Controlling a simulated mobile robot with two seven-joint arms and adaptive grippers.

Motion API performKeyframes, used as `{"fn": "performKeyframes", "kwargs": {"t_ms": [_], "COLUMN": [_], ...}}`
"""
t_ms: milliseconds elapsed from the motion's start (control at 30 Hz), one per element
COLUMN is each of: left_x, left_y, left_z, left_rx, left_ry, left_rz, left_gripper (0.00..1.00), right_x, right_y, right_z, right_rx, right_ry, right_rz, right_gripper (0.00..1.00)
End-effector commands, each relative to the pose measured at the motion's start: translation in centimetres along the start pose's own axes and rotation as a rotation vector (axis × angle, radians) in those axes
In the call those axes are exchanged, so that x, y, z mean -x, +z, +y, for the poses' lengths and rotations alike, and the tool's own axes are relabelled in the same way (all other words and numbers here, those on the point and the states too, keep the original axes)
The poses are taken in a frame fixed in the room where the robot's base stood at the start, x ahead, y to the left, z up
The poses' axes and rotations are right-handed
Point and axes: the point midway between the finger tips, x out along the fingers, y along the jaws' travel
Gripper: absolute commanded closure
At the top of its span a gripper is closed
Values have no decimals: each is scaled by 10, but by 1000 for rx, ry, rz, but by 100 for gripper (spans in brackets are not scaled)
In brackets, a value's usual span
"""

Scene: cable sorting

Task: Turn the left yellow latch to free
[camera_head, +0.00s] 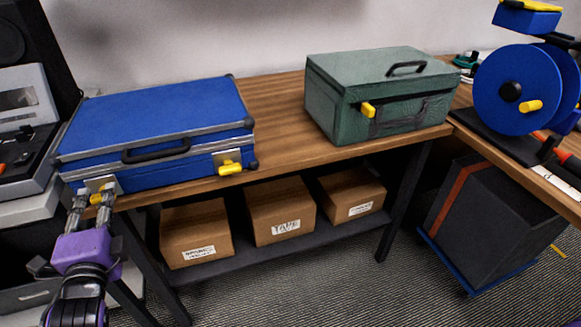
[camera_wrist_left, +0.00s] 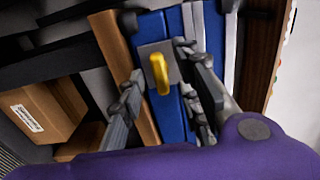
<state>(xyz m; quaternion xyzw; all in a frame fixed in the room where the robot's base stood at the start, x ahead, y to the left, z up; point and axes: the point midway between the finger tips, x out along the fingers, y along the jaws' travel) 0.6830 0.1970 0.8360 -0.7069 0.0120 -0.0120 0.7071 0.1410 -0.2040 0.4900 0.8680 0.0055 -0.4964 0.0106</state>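A blue case (camera_head: 160,120) with grey metal edges lies closed on the wooden bench. Its left yellow latch (camera_head: 97,198) sits on a metal plate at the front left corner. Its right yellow latch (camera_head: 230,168) is on the front right. My left gripper (camera_head: 91,200) is at the left latch, with its fingers pointing up at it. In the left wrist view the latch (camera_wrist_left: 160,74) lies lengthwise between the two open fingers (camera_wrist_left: 158,66), with gaps on both sides. The fingertips partly cover the latch in the head view. My right gripper is not in view.
A green toolbox (camera_head: 340,110) with a yellow latch stands on the right of the wooden bench (camera_head: 275,105). Several cardboard boxes (camera_head: 280,207) sit on the shelf below. A blue cable reel (camera_head: 515,88) stands far right. The bench between case and toolbox is clear.

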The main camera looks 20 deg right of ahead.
Motion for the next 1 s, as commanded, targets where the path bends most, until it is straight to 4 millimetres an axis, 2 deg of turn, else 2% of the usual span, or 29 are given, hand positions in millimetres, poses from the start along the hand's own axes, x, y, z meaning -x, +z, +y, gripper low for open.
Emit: {"fn": "performKeyframes", "kwargs": {"t_ms": [133,367,733,1000], "left_x": [0,0,0,0], "left_y": [0,0,0,0], "left_z": [0,0,-1,-3], "left_rx": [0,0,27,171], "left_ry": [0,0,0,1], "left_rz": [0,0,0,0], "left_gripper": [70,100,100,100], "right_x": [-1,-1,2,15], "right_y": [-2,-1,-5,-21], "right_z": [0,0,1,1], "right_rx": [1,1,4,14], "right_ry": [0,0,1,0], "right_rz": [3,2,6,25], "right_gripper": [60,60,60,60]}}
